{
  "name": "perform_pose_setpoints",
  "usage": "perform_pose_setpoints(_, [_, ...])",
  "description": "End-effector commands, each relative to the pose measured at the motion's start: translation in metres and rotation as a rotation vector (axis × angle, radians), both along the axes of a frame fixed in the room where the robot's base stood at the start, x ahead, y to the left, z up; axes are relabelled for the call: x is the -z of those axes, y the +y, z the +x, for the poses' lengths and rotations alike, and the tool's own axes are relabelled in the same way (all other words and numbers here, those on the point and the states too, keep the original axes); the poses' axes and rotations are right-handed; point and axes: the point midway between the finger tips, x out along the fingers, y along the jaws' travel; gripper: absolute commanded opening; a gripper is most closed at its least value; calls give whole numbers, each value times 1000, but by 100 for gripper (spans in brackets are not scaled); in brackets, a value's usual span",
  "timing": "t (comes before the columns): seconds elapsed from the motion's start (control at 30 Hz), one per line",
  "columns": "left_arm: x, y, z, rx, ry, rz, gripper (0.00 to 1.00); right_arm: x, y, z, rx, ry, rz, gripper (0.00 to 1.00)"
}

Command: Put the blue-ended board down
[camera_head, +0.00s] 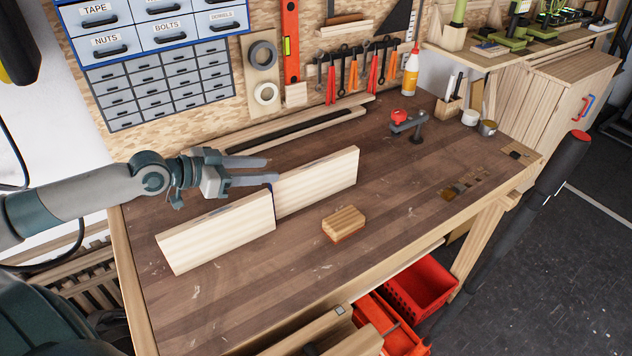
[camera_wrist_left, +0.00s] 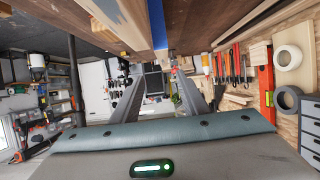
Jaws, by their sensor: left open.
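Two pale boards stand on their long edges on the workbench (camera_head: 190,310): a left one (camera_head: 215,235) nearer me, and a right one (camera_head: 320,182) set farther back. A blue end face (camera_head: 272,205) shows where they meet; I cannot tell for certain which board it belongs to. It also shows as a blue strip in the left wrist view (camera_wrist_left: 159,32). My left gripper (camera_head: 272,170) is open, its fingers pointing right, with the tips close to the boards' upper edge at the blue end. Nothing shows between the fingers. My right gripper is not in view.
A small wooden block (camera_head: 344,224) lies in front of the right board. A long slotted wooden piece (camera_head: 300,122) lies at the back, and a red-topped clamp (camera_head: 410,122) stands back right. The bench front is clear. Red crates (camera_head: 420,287) sit below the edge.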

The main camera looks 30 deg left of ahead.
Motion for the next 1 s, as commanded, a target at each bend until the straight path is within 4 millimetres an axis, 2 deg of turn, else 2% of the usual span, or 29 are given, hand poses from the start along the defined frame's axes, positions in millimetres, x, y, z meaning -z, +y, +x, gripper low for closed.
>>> perform_pose_setpoints(0.47, [8,-14,25,-1,-3,-4,41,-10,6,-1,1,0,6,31])
perform_pose_setpoints(1.0, [31,-46,77,1,-2,-4,41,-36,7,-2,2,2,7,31])
